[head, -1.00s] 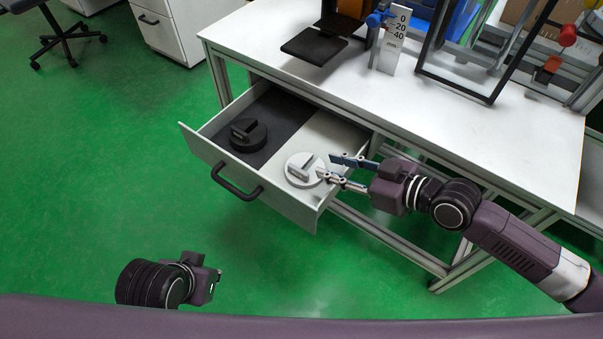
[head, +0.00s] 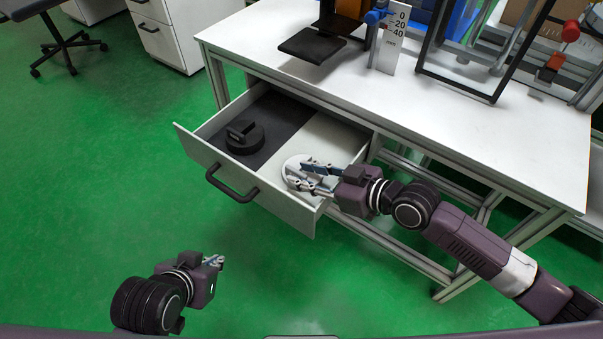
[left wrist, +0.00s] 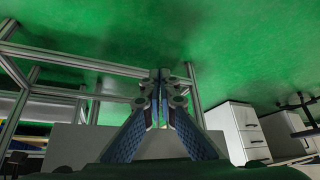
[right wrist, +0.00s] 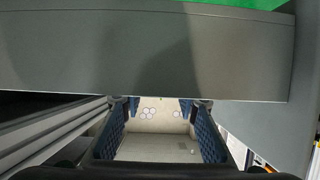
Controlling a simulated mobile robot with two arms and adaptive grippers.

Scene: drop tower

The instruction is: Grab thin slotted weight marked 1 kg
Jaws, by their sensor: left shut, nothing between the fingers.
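A round pale grey slotted weight (head: 292,162) lies in the right, white part of the open drawer, mostly hidden by my right gripper. A round black weight (head: 245,137) with a raised handle lies on the dark left part. I cannot read a 1 kg mark on either. My right gripper (head: 303,177) is open over the pale weight, with a finger on each side of its middle. In the right wrist view a pale surface (right wrist: 155,140) shows between the spread fingers. My left gripper (head: 217,261) is shut and empty, low over the floor; its closed fingers show in the left wrist view (left wrist: 163,85).
The drawer's front wall (head: 225,180) with its dark handle (head: 230,187) stands close to my right gripper. The white table top (head: 470,125) is above the drawer, with a scale plate (head: 390,50) and dark frame.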

